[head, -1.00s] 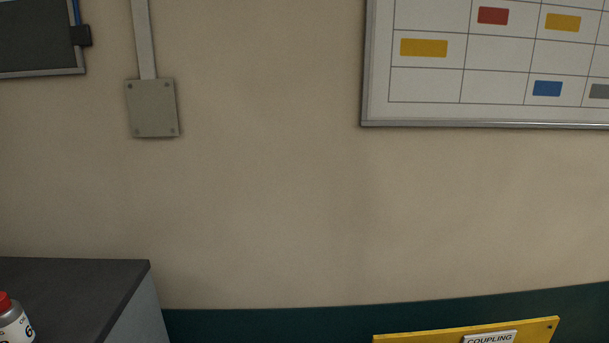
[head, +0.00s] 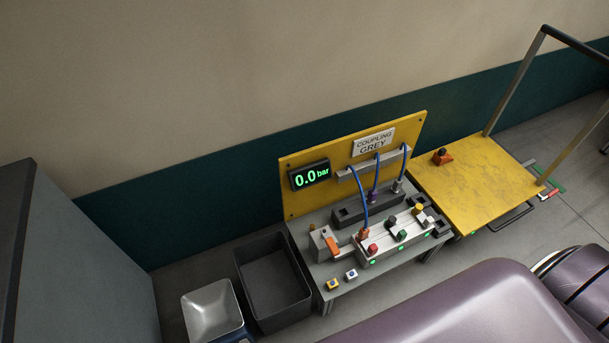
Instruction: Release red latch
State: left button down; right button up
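No part is clearly marked as the red latch. A red knob (head: 373,248) sits on the pale block at the front of the grey bench (head: 334,292). An orange lever (head: 332,246) stands on the bench left of that block. An orange piece with a black knob (head: 442,157) sits on the yellow cart (head: 470,180). A small red-and-white item (head: 550,194) lies on the floor by the green strip right of the cart. Which of these is the latch I cannot tell. Neither gripper is in view; only my purple arm parts show at lower right.
Blue hoses (head: 357,190) hang to the bench. A dark bin (head: 258,243) and a metal container (head: 212,308) stand left. A grey cabinet (head: 80,270) is far left.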

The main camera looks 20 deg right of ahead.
aim_at(371, 249)
jog(key=z, duration=1.4)
